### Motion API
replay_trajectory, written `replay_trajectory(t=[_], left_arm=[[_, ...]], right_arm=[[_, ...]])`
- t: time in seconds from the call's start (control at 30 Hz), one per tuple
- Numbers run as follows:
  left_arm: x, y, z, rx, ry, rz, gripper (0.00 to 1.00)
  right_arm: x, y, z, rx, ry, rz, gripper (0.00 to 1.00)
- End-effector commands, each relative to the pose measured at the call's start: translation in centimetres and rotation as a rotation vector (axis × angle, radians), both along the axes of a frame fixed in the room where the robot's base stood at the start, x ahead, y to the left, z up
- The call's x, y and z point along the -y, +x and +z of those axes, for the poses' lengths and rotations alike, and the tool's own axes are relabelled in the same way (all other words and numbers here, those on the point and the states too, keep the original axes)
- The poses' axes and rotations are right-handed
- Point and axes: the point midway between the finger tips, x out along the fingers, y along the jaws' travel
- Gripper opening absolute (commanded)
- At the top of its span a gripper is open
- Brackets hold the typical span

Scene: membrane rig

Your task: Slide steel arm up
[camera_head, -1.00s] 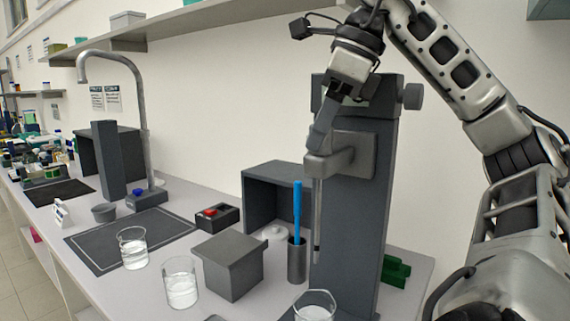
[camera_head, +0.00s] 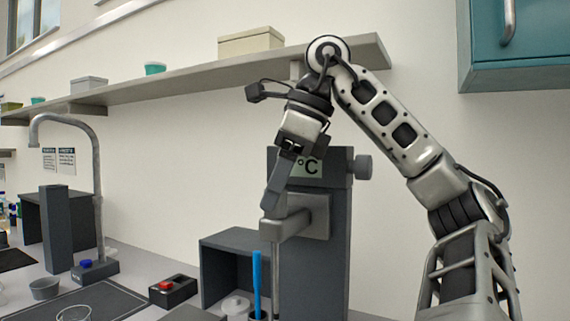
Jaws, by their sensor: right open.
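The steel arm (camera_head: 309,216) is a grey bracket on the front of a dark upright column (camera_head: 319,263). It sits close under the column's head, which carries a "°C" display (camera_head: 306,167) and a side knob (camera_head: 363,167). A thin rod (camera_head: 275,262) hangs from the arm's outer end. My right gripper (camera_head: 270,203) comes down from above, its fingers at the arm's outer end. It is open, with the fingers overlapping in this view; whether they touch the arm cannot be told. My left gripper is out of view.
A shelf (camera_head: 185,87) with boxes runs along the wall behind. A teal cabinet (camera_head: 520,48) hangs upper right. A curved tap (camera_head: 98,185), a dark open box (camera_head: 222,242), a blue stick (camera_head: 257,275) and a red-button box (camera_head: 172,291) stand to the left.

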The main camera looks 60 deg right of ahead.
Motion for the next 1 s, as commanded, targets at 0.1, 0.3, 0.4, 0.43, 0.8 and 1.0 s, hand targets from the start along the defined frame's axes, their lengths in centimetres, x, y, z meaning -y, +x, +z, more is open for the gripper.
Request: replay_trajectory(t=[0.1, 0.3, 0.4, 0.43, 0.8, 1.0], left_arm=[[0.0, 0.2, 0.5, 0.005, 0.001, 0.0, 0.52], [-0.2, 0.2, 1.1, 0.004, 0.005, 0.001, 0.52], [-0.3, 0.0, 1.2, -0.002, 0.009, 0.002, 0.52], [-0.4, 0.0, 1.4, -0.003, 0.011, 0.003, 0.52], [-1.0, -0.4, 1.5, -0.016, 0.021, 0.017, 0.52], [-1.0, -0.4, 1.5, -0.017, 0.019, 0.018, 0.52]], right_arm=[[0.3, -0.4, 1.3, 0.001, -0.001, -0.004, 0.52], [0.9, -2.0, 5.5, 0.001, -0.005, -0.01, 0.52], [1.4, -2.9, 7.9, 0.001, -0.005, -0.012, 0.52], [1.5, -3.1, 8.7, 0.001, -0.004, -0.011, 0.52], [2.5, -5.3, 13.9, -0.001, 0.0, -0.006, 0.52], [2.6, -5.6, 14.6, 0.003, 0.0, -0.004, 0.52]])
